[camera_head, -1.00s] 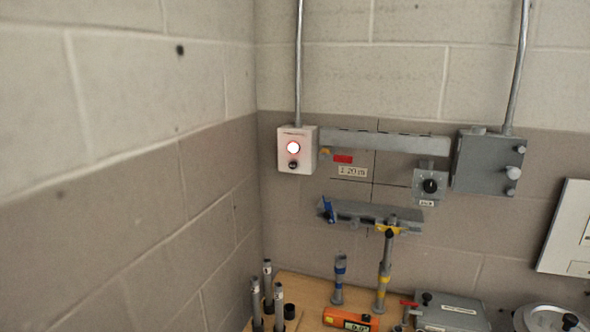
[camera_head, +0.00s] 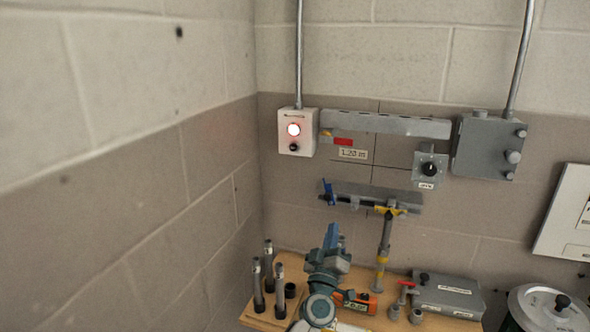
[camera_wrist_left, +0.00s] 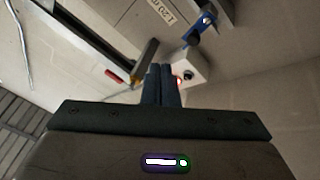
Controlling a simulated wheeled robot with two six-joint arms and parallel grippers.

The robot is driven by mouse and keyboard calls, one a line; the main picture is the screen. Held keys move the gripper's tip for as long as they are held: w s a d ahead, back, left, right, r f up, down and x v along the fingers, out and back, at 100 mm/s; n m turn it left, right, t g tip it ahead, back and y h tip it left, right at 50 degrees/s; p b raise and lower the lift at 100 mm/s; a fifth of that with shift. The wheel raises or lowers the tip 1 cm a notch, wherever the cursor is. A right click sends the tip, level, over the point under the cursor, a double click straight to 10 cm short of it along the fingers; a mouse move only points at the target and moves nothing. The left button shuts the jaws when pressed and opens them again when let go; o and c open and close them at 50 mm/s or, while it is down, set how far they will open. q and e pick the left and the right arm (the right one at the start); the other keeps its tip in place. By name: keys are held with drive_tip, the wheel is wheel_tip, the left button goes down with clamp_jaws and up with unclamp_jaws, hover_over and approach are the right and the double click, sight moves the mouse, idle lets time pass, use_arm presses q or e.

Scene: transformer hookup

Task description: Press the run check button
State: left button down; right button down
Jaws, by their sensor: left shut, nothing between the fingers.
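A small white control box (camera_head: 297,132) hangs on the back wall near the corner, with a lit red-white lamp (camera_head: 293,129) and a dark round button (camera_head: 294,147) below it. I cannot read which control is labelled run check. My left gripper (camera_head: 332,233) is shut and empty, pointing up over the bench, below the box and to its right, apart from it. In the left wrist view the shut fingers (camera_wrist_left: 161,70) stand in front of the white box (camera_wrist_left: 197,64), whose dark button (camera_wrist_left: 188,75) shows just right of the fingertips; the lamp is mostly hidden. My right gripper is not in view.
A grey shelf (camera_head: 370,192) with a blue clamp juts from the wall above my left gripper. On the wooden bench (camera_head: 262,318) stand several grey tubes, an orange meter (camera_head: 357,302) and a grey box (camera_head: 447,296). The wall left of the white box is bare.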

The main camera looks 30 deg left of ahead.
use_arm(q)
drive_tip(key=w+a+r+n+g+y, duration=0.1)
drive_tip(key=a+r+n+g+y, duration=0.3)
drive_tip(key=n, duration=0.5)
drive_tip(key=w+a+r+n+g+y, duration=0.1)
drive_tip(key=a+r+n+g+y, duration=0.3)
drive_tip(key=r+n+g, duration=0.4)
wheel_tip(320, 180, up, 2)
drive_tip(key=shift+w+a+r+n+g+y, duration=0.25)
drive_tip(key=shift+a+n+g+y, duration=0.15)
drive_tip(key=shift+n, duration=0.2)
